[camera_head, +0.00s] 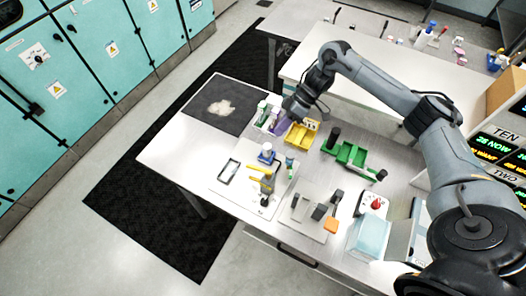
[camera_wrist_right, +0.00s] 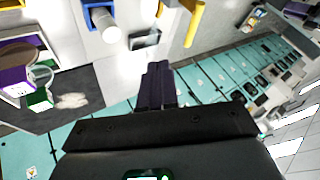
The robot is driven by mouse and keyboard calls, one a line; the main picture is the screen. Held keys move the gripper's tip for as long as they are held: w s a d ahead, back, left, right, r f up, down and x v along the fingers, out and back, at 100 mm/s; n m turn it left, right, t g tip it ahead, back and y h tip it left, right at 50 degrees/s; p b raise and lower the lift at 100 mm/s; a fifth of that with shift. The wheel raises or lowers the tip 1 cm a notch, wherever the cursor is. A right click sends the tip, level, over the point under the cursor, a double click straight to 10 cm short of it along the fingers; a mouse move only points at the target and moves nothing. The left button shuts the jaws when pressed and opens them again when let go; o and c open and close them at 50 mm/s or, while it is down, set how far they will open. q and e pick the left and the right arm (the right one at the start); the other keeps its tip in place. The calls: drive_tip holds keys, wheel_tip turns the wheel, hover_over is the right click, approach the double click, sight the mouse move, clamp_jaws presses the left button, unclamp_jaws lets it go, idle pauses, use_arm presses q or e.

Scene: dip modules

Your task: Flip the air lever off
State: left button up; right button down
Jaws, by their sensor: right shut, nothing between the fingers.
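A fixture with yellow lever handles (camera_head: 259,169) stands on a light plate at the front middle of the table. Yellow bars also show at the top of the right wrist view (camera_wrist_right: 193,22). I cannot tell for sure which one is the air lever. My right gripper (camera_head: 289,113) is beyond the fixture, near the small bins and apart from the levers. Its dark fingers (camera_wrist_right: 158,82) are shut together with nothing between them. My left gripper is not in view.
A blue holder with a white cylinder (camera_wrist_right: 106,24) stands beside the yellow bars. Purple, yellow (camera_head: 301,136) and green bins (camera_head: 350,153) sit behind the fixture. A dark mat (camera_head: 212,103) lies at the left. A red-knob box (camera_head: 374,203) stands at the right.

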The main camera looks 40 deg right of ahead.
sight(259, 169)
drive_tip(key=a+f+p, duration=0.4)
drive_tip(key=a+f, duration=0.2)
drive_tip(key=a, duration=0.3)
drive_tip(key=shift+s+a+f, duration=0.2)
drive_tip(key=shift+a+f, duration=0.2)
